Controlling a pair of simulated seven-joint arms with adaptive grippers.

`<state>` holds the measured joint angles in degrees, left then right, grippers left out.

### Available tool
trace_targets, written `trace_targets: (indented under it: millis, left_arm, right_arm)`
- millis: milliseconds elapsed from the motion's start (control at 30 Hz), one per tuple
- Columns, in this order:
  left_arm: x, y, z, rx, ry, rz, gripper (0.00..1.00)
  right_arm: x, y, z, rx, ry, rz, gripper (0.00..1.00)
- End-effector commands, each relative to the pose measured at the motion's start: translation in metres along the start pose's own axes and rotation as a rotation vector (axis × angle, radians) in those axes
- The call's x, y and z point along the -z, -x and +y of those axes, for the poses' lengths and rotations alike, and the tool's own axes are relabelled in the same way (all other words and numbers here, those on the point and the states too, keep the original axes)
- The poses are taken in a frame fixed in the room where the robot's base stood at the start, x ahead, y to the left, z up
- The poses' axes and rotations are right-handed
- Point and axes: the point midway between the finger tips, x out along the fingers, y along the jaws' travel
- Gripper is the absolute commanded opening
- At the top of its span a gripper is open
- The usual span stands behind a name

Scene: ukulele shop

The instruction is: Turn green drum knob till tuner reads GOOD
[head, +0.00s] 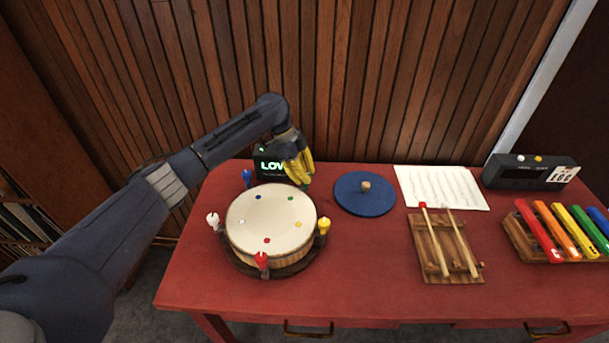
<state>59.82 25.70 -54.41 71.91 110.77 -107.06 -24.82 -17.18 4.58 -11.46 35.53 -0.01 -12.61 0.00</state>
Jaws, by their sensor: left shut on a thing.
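The drum (270,222) stands on the red table with a pale head marked by coloured dots. Blue (247,177), white (213,221), red (261,262) and yellow (323,227) knobs show around its rim. My left gripper (304,181), with yellow fingers, points down at the drum's back right rim, beside the green dot (290,198). It is shut on the green knob, which its fingers hide. The tuner (268,165) behind the drum reads LOW in green, its right side covered by the gripper. My right gripper is out of view.
A blue round mat (364,194) with a small wooden peg lies right of the drum. Further right are a music sheet (441,187), a wooden rack with two mallets (444,248), a dark box (528,171) and a coloured xylophone (563,232). A slatted wall stands behind.

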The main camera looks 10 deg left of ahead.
Motion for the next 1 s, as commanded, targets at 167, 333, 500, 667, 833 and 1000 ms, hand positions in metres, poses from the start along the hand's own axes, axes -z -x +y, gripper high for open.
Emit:
trace_targets:
  millis: [167, 333, 500, 667, 833, 1000]
  left_arm:
    - [0.006, 0.0, 0.0, 0.0, -0.005, 0.011, 0.0]
    - [0.007, 0.0, 0.0, 0.0, -0.005, 0.011, 0.24]
    - [0.004, 0.0, 0.0, 0.0, -0.003, 0.007, 0.44]
    - [0.003, 0.0, 0.0, 0.0, -0.002, 0.004, 0.49]
    - [0.002, 0.001, 0.0, 0.0, -0.001, 0.003, 0.49]
    - [0.001, 0.015, -0.001, 0.001, -0.003, 0.001, 0.49]
  right_arm:
    - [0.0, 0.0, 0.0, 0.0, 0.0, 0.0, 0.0]
    - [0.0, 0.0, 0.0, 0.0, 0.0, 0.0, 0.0]
    - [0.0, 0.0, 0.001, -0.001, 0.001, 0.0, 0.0]
    - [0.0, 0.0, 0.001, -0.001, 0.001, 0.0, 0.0]
    - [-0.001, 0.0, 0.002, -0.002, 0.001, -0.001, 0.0]
    - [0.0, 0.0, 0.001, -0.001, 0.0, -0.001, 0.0]
